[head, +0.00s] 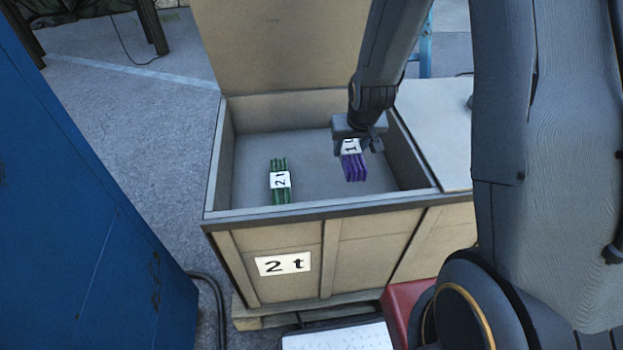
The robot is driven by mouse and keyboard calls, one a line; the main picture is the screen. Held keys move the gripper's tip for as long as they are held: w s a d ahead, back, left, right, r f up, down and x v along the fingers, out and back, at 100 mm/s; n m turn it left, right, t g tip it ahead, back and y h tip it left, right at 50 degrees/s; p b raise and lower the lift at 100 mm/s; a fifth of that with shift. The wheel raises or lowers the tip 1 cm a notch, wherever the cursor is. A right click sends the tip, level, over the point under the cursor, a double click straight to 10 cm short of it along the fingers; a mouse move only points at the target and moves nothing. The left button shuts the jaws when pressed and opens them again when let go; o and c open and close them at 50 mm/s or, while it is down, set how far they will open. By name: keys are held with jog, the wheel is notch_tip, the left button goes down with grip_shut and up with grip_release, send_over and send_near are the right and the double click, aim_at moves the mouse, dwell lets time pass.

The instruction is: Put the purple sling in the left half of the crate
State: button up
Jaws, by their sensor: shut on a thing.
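The purple sling (354,169) is a folded bundle with a white label. It hangs from my gripper (352,142), which is shut on its upper end. They are over the right part of the open wooden crate (330,211). The crate's front carries a "2 t" label (282,265). A green sling bundle (279,190) with a white "2 t" label lies on the crate floor in the left half. I cannot tell whether the purple sling touches the floor of the crate.
The crate's lid (270,50) stands raised at the back. A flat light top (437,120) adjoins the crate on the right. A blue cabinet (80,220) stands at the left. Bare crate floor shows around the green sling.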

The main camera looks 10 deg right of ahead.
notch_tip(320, 180, down, 10)
jog(key=shift+f, duration=0.2)
dwell(0.3)
jog(key=shift+f, duration=0.15)
jog(key=o, duration=1.3)
